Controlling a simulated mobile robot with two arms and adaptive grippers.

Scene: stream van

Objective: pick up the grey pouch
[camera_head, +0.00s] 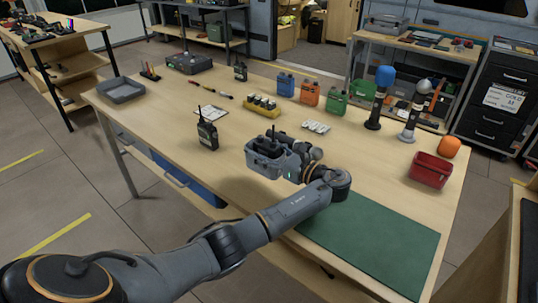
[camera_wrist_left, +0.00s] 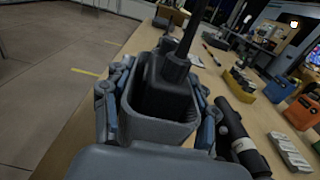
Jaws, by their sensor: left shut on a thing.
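The grey pouch (camera_head: 262,163) is an open-topped, box-like holder near the middle of the wooden table. A dark radio (camera_head: 271,141) with an antenna stands up inside it. My left gripper (camera_head: 280,158) is shut on the pouch. In the left wrist view, the pouch (camera_wrist_left: 158,131) sits upright between the two fingers of the left gripper (camera_wrist_left: 160,105), and the radio (camera_wrist_left: 172,75) fills much of its opening. I cannot tell whether the pouch's base touches the table. My right gripper is not in view.
A black handheld radio (camera_head: 207,133) stands left of the pouch. A yellow battery holder (camera_head: 262,106) and orange bottle (camera_head: 310,93) stand behind. A red bin (camera_head: 430,170) is at right. A black cylinder (camera_wrist_left: 241,137) lies close to the gripper. The green mat (camera_head: 372,245) is bare.

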